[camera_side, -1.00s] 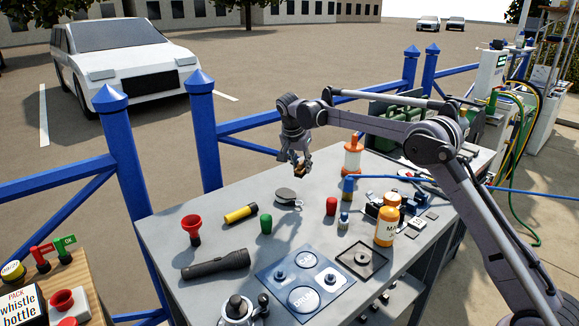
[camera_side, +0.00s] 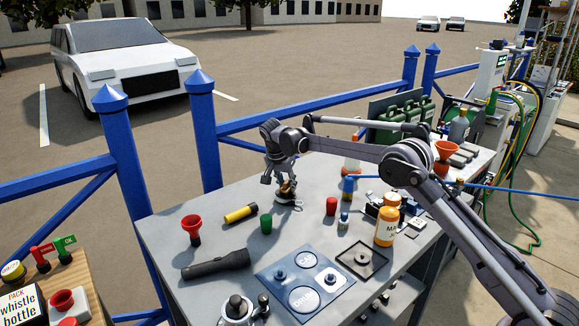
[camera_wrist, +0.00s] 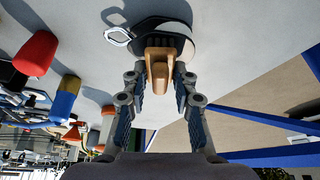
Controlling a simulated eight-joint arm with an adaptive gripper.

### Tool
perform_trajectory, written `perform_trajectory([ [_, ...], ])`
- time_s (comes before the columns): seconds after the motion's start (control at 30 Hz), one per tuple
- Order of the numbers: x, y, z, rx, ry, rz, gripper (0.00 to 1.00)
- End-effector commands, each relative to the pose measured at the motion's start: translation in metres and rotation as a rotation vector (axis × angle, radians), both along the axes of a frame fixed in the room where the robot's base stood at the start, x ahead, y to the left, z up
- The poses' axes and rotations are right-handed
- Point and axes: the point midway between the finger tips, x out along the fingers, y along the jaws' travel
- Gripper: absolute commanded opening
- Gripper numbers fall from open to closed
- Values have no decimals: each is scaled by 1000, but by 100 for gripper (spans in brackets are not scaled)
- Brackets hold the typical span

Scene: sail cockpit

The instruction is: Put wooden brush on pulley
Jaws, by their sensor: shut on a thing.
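The wooden brush (camera_wrist: 159,67) is a light brown block between the two fingers of my gripper (camera_wrist: 161,82). My gripper (camera_side: 282,183) is shut on it, low over the grey table. The pulley (camera_wrist: 178,27), a dark and grey rounded body with a metal shackle, lies right beyond the brush in the wrist view, partly hidden by it. In the side view the pulley (camera_side: 289,202) shows just below my gripper. The brush is at or just above the pulley; I cannot tell whether they touch.
A green cup-like piece (camera_side: 266,223), a yellow cylinder (camera_side: 241,213) and a red funnel (camera_side: 192,228) stand or lie left of the pulley. A red piece (camera_side: 331,206) is to its right. A black flashlight (camera_side: 216,264) lies nearer the front. Blue railing (camera_side: 205,140) runs behind the table.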

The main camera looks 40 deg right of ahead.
Motion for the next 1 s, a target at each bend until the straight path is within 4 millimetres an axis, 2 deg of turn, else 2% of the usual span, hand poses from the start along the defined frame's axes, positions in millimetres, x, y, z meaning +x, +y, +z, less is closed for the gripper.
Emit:
perform_trajectory([
  [0.13, 0, 0, -3, 0, 0, 0, 0],
  [0.17, 0, 0, -3, 0, 0, 0, 30],
  [0.23, 0, 0, -3, 0, 0, 0, 50],
  [0.53, 0, 0, -2, 0, 0, 0, 50],
  [0.67, 0, 2, 5, 0, 0, 1, 50],
  [0.77, -3, 7, 17, 0, 0, 1, 50],
  [1.0, -10, 23, 61, 0, 0, 1, 50],
])
